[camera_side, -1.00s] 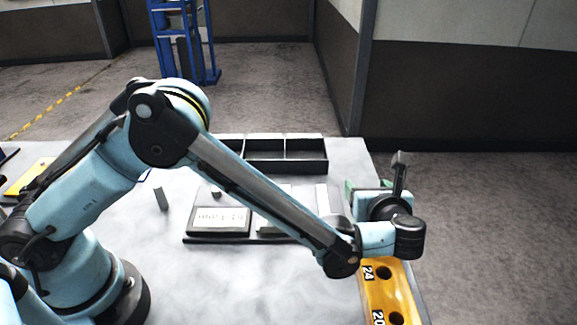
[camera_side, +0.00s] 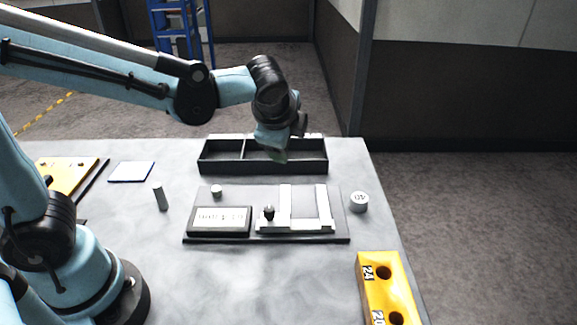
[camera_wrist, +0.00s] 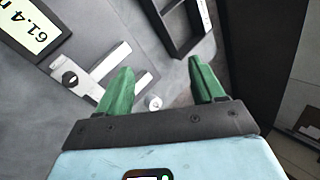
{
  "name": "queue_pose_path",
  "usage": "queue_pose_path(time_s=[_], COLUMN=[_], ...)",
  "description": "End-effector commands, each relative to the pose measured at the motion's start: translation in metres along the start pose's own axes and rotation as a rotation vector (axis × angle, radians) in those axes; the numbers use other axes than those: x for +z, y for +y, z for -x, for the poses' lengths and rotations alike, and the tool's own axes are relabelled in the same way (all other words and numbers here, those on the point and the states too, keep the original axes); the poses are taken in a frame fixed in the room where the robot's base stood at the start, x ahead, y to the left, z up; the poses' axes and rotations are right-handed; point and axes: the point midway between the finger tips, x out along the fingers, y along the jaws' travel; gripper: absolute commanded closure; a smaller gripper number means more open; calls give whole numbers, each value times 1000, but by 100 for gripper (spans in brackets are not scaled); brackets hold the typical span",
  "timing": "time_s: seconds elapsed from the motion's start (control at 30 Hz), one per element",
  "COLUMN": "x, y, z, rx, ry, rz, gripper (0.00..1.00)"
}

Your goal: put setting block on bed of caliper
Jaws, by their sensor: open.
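The caliper (camera_side: 196,233) is a dark base plate with a display reading in mm at its left and pale jaws (camera_side: 325,205) at its right. A black knob (camera_side: 269,213) stands on the sliding part. A white disc marked 40 (camera_side: 359,201) lies on the table just right of the caliper. A grey upright piece (camera_side: 161,198) stands left of it. I cannot tell for certain which piece is the setting block. My gripper (camera_side: 279,155) is above the table beyond the caliper, open and empty. In the wrist view its green fingers (camera_wrist: 160,68) are apart, with the disc (camera_wrist: 153,103) showing below between them.
A dark divided tray (camera_side: 218,166) stands behind the caliper, below my gripper. A yellow block with numbered holes (camera_side: 372,291) sits at the right front edge. A yellow board (camera_side: 70,172) and a blue-edged pad (camera_side: 131,172) lie at the left. The front table is clear.

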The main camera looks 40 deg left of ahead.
Motion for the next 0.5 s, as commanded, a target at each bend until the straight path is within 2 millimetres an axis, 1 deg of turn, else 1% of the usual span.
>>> queue_pose_path(time_s=[0.03, 0.2, 0.3, 0.4, 0.5], x=[15, 47, 62, 72, 78], y=[6, 29, 44, 57, 68], z=[5, 18, 24, 28, 31], rx=[20, 94, 137, 177, 209], ry=[24, 114, 163, 205, 236], rz=[104, 480, 704, 905, 1062], gripper=[32, 32, 32, 32, 32])
